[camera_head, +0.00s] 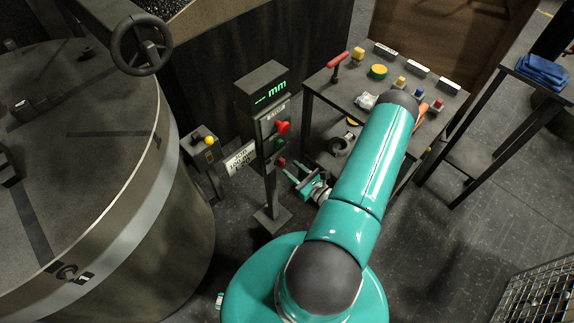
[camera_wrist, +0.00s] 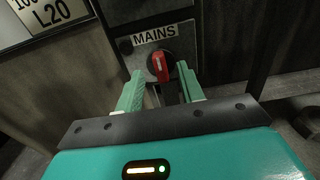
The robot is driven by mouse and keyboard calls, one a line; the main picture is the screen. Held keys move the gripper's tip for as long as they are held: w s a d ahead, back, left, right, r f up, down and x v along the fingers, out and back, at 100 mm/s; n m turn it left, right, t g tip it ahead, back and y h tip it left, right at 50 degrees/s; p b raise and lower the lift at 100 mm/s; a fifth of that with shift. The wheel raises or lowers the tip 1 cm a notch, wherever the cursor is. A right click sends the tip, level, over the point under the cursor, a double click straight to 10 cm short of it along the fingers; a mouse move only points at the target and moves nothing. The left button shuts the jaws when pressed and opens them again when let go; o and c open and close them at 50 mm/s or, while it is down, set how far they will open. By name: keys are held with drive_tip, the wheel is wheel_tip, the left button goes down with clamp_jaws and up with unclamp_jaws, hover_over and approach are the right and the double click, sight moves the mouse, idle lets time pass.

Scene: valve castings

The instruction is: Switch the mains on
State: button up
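The mains switch is a rotary knob with a black round body and a red grip (camera_wrist: 159,66), under a label reading MAINS (camera_wrist: 155,35) in the wrist view. Its red grip stands close to upright in that picture. My gripper (camera_wrist: 160,70) is open, with one green finger to each side of the knob in the picture and gaps visible on both sides. I cannot tell the depth between fingertips and knob. In the head view, my gripper (camera_head: 297,175) is beside the lower part of the control post (camera_head: 271,195), near a small red part (camera_head: 282,163).
The post also carries a display (camera_head: 266,90) reading mm, a red knob (camera_head: 283,128) and a green button (camera_head: 279,142). A white sign (camera_head: 240,158) and a box with a yellow button (camera_head: 209,140) stand left. A cluttered table (camera_head: 322,88) is behind; a large tank (camera_head: 95,180) is far left.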

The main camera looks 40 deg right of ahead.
sight(284, 163)
drive_tip(key=shift+w+a, duration=0.1)
drive_tip(key=shift+w, duration=1.6)
clamp_jaws()
